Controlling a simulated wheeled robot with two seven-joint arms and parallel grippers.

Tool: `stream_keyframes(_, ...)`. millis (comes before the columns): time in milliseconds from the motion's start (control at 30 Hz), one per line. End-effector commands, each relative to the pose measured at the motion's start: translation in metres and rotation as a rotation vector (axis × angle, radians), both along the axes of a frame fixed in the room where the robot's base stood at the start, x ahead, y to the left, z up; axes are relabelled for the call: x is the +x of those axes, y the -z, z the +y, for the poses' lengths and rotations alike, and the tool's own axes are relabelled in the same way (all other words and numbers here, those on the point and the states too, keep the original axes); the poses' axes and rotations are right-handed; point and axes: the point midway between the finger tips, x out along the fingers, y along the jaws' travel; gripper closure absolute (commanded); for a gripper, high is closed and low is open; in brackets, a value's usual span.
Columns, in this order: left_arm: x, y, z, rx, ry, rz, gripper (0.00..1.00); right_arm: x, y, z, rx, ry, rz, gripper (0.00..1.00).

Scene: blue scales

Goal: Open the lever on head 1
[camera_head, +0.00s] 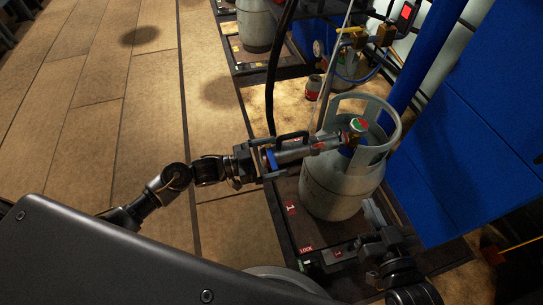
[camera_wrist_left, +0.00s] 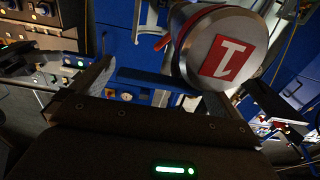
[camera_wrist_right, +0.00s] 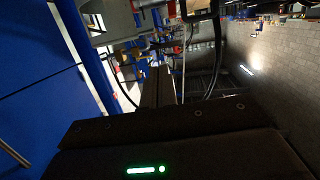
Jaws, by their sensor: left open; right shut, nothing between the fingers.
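Head 1 (camera_head: 300,152) is a grey cylindrical filling head with a black handle, lying across the top of a grey gas cylinder (camera_head: 340,185). In the left wrist view, its round end (camera_wrist_left: 228,48) carries a red square with a white 1. A thin red piece (camera_wrist_left: 162,43) sticks out beside it; I cannot tell whether this is the lever. My left gripper (camera_head: 260,161) is open at the left end of the head, fingers spread (camera_wrist_left: 155,85) and empty. My right gripper (camera_head: 372,243) is shut and empty, low right of the cylinder; its closed fingers show in its wrist view (camera_wrist_right: 157,87).
The cylinder stands on a black-edged scale (camera_head: 285,215) with a LOCK label. Blue panels (camera_head: 475,125) stand close on the right. A black hose (camera_head: 276,70) hangs above the head. Another scale with a cylinder (camera_head: 255,25) is farther back. The wooden floor on the left is clear.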

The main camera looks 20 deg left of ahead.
Motion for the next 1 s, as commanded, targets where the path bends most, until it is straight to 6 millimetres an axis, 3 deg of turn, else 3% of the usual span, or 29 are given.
stream_keyframes(67, 0.0, 0.0, 0.0, 0.0, 0.0, 0.0, 0.01, 0.0, 0.0, 0.0, 0.0, 0.0, 0.0, 1.0)
stream_keyframes(500, 0.0, 0.0, 0.0, -0.001, 0.001, 0.001, 0.58, 0.0, 0.0, 0.0, -0.001, 0.001, 0.001, 1.0)
stream_keyframes(800, 0.0, 0.001, 0.001, 0.001, 0.046, -0.003, 0.58, 0.0, -0.001, 0.002, 0.008, -0.007, -0.019, 1.0)
stream_keyframes(1000, -0.002, 0.002, 0.004, 0.002, 0.149, -0.006, 0.55, -0.002, -0.022, 0.015, 0.066, -0.046, -0.143, 1.0)
